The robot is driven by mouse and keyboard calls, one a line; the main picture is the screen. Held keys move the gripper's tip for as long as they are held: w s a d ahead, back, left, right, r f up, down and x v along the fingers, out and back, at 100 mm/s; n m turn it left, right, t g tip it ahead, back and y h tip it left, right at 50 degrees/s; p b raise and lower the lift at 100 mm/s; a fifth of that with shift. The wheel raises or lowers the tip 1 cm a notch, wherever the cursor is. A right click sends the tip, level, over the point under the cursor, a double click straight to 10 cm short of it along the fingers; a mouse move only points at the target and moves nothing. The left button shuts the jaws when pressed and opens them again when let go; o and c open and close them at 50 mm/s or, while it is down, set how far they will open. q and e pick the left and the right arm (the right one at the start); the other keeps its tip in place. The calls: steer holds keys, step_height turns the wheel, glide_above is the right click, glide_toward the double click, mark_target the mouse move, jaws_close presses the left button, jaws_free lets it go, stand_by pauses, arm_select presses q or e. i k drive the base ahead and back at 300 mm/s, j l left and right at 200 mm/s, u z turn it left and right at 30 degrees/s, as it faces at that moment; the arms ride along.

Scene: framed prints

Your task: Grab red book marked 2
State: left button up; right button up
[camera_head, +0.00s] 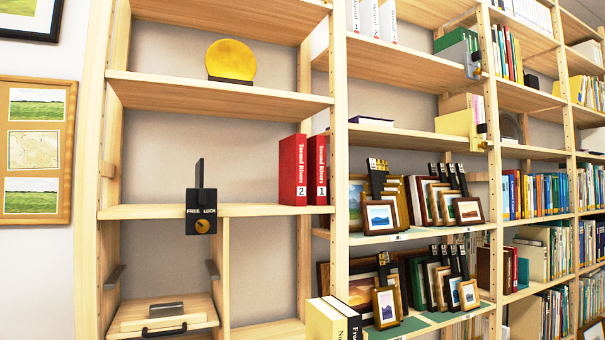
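The red book marked 2 (292,171) stands upright on the middle shelf of the left bookcase, near its right end. Its spine faces me and has white title lettering, with the numeral 2 near the bottom. A matching red book marked 1 (317,171) stands upright just to its right, close against the bookcase upright. The space on the shelf to the left of book 2 is clear. Neither of my grippers is in view.
A black fixture labelled FREE LOCK (201,220) is at the same shelf's front edge, to the left. A yellow disc (231,61) stands on the shelf above. Pale books (333,318) stand low in front. Framed pictures (380,216) crowd the shelves to the right.

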mark_target(292, 149)
steer(key=i+l+u, duration=0.15)
steer(key=l, duration=0.3)
steer(key=i+l+u, duration=0.1)
steer(key=l, duration=0.4)
steer(key=i+l+u, duration=0.15)
steer(key=l, duration=0.4)
steer(key=i+l+u, duration=0.1)
steer(key=l, duration=0.4)
steer(key=i+l+u, duration=0.15)
steer(key=l, duration=0.4)
steer(key=i, duration=0.05)
